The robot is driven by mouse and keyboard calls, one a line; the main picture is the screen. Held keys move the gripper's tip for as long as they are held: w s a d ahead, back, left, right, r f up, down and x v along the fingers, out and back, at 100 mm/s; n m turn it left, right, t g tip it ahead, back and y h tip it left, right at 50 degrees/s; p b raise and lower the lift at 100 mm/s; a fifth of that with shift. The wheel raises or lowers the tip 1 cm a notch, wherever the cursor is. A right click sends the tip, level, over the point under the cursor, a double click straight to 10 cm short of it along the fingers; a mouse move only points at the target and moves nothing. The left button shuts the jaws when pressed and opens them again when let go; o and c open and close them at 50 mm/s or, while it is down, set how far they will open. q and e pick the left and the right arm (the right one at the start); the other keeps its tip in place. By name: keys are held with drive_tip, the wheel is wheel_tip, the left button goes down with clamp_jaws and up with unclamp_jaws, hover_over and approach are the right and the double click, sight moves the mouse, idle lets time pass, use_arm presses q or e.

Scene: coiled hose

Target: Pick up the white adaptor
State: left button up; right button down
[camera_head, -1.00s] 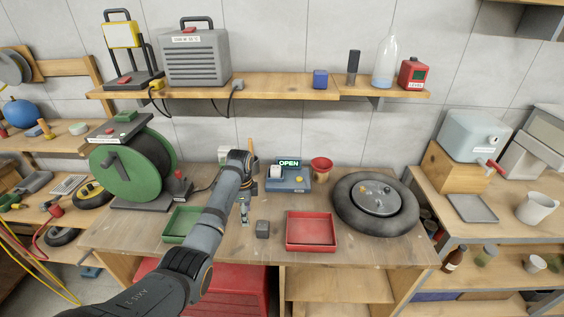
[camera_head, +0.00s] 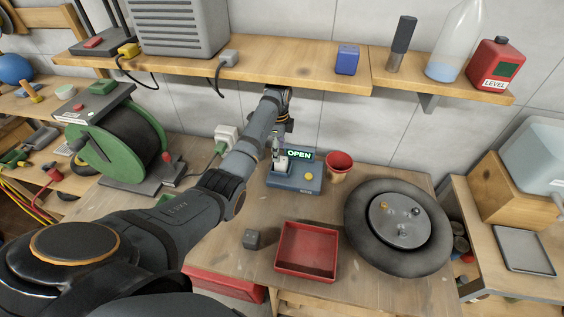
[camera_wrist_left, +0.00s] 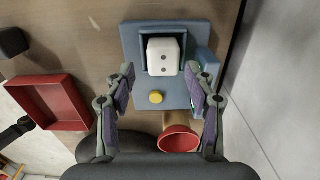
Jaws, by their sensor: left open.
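The white adaptor (camera_wrist_left: 163,57) is a small white block with dark round holes on its face. It sits in a recess of the blue device (camera_wrist_left: 190,27), which has a yellow button and, in the head view, a lit "OPEN" sign (camera_head: 300,155). In the head view the adaptor (camera_head: 281,163) is partly hidden behind my gripper. My left gripper (camera_wrist_left: 161,74) is open, with its two fingers apart on either side of the adaptor's line in the wrist view. It also shows above the device in the head view (camera_head: 276,147). My right gripper is not in view.
A red tray (camera_head: 305,252), a dark grey cube (camera_head: 252,239) and a black ring with a metal disc (camera_head: 399,226) are on the bench. A red funnel-like cup (camera_head: 339,162) stands close right of the device. A shelf (camera_head: 300,76) runs above at the back.

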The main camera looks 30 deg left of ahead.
sight(281, 160)
use_arm(q)
drive_tip(key=shift+w+f, duration=0.15)
drive_tip(key=shift+f, duration=0.15)
drive_tip(key=f, duration=0.1)
drive_tip(key=f+p, duration=0.1)
drive_tip(key=f, duration=0.1)
drive_tip(key=f+p, duration=0.1)
drive_tip(key=f, duration=0.1)
drive_tip(key=shift+w+d, duration=0.2)
drive_tip(key=shift+d, duration=0.15)
drive_tip(key=shift+f, duration=0.2)
drive_tip(key=shift+c, duration=0.8)
drive_tip(key=c, duration=0.7)
drive_tip(key=shift+c, duration=0.3)
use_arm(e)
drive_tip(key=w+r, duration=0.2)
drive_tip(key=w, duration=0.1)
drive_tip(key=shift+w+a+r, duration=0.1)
